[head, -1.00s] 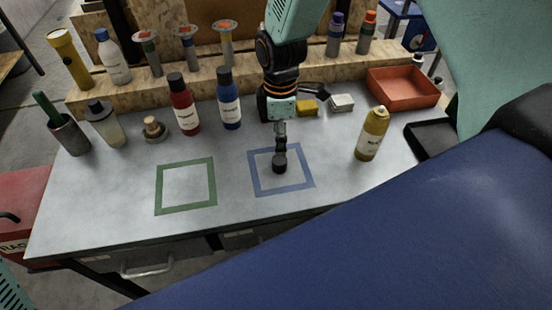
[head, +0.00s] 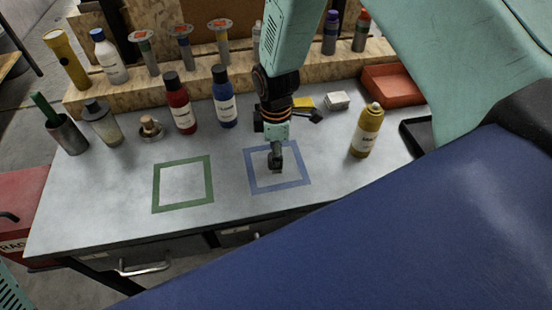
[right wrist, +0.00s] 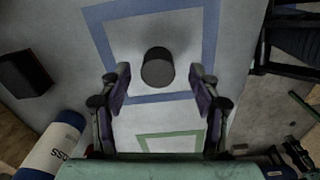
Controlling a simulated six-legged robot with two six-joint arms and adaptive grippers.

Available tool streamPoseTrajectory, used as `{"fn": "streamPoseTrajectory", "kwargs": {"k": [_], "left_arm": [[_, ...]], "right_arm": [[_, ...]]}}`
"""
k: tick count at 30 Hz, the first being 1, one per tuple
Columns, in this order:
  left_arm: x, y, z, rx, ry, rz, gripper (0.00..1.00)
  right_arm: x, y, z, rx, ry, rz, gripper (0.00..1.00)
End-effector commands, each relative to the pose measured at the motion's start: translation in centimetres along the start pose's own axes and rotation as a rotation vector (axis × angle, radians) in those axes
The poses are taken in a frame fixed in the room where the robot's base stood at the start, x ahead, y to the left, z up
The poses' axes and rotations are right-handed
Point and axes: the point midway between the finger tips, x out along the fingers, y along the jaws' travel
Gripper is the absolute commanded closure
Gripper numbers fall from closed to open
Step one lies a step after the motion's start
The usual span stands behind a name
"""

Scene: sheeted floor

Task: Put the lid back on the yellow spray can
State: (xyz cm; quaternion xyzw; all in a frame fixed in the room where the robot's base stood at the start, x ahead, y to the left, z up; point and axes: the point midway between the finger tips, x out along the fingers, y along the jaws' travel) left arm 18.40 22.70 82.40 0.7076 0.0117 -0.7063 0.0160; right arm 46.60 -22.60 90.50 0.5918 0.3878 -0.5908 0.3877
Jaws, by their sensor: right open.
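The yellow spray can (head: 367,133) stands upright on the right side of the workbench, its pale nozzle uncovered. The black lid (right wrist: 157,67) sits inside the blue taped square (head: 256,182). In the head view the lid is hard to tell apart from my dark gripper. My right gripper (head: 275,160) reaches down over the blue square, left of the can. In the right wrist view the right gripper (right wrist: 158,82) is open, with its fingers on either side of the lid's near edge and not closed on it. My left gripper is not in view.
Red (head: 180,107) and blue (head: 224,104) bottles stand behind the squares. A green taped square (head: 156,189) is empty on the left. An orange tray (head: 392,90), a white block (head: 337,101) and a yellow block (head: 303,102) lie at the back right. The front strip is clear.

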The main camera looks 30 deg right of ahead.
Motion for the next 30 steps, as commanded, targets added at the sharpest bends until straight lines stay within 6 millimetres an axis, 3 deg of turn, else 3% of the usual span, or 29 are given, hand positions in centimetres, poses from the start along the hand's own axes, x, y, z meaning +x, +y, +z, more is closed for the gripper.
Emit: {"fn": "streamPoseTrajectory", "kwargs": {"k": [5, 16, 30], "left_arm": [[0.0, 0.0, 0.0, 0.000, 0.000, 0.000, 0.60], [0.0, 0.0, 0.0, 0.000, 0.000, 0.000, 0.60], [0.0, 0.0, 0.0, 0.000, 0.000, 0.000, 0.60]], "right_arm": [[1.7, 0.1, 0.0, 0.000, 0.000, 0.001, 0.37], [1.9, 0.1, 0.0, 0.000, 0.001, 0.001, 0.37], [1.8, 0.1, 0.0, 0.000, 0.001, 0.001, 0.75]]}}
